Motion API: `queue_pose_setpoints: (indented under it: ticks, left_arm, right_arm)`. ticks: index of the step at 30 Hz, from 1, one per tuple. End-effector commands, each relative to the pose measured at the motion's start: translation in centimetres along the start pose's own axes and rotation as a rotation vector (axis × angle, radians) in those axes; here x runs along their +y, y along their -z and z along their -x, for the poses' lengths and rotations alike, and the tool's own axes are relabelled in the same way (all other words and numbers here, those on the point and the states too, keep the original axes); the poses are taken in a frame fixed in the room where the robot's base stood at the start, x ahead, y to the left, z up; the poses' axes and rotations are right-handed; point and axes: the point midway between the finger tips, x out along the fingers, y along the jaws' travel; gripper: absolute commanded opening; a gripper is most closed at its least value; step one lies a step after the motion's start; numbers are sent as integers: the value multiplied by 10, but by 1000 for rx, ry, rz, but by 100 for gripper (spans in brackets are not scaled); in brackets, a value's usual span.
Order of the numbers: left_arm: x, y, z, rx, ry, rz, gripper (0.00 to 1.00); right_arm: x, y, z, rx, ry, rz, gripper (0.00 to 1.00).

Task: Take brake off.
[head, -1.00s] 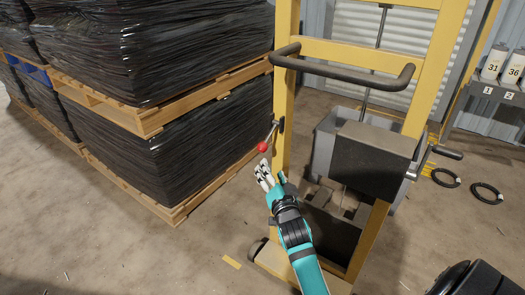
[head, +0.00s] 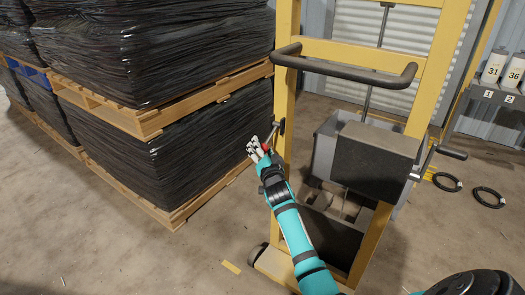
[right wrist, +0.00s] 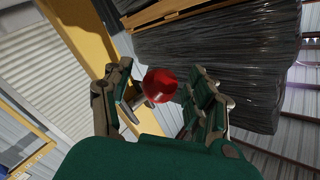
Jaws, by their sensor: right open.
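The brake lever has a red ball knob (right wrist: 160,85) that shows between the open fingers of my right gripper (right wrist: 165,100) in the right wrist view. I cannot tell whether any finger touches it. In the head view the knob (head: 266,147) is mostly hidden behind my right gripper (head: 257,150). The lever's dark mount (head: 281,126) sits on the left post of the yellow lift frame (head: 288,100). My left gripper is not in view.
Black-wrapped pallets (head: 200,140) stand close on the left of my right gripper. A dark handle bar (head: 345,66) crosses the yellow frame above. Black cable rings (head: 488,197) lie on the floor at right.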

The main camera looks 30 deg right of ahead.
Motion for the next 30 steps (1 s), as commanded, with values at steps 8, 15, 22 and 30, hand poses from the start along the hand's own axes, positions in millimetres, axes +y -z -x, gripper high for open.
queue_pose_setpoints:
  ticks: [8,15,22,30]
  left_arm:
    - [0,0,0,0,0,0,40]
    - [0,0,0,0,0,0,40]
    - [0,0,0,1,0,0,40]
    - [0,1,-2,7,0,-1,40]
  right_arm:
    - [0,0,0,0,0,1,30]
    - [0,0,0,0,0,1,0]
    - [0,0,0,0,0,0,0]
    - [-4,0,-12,-17,-16,-23,0]
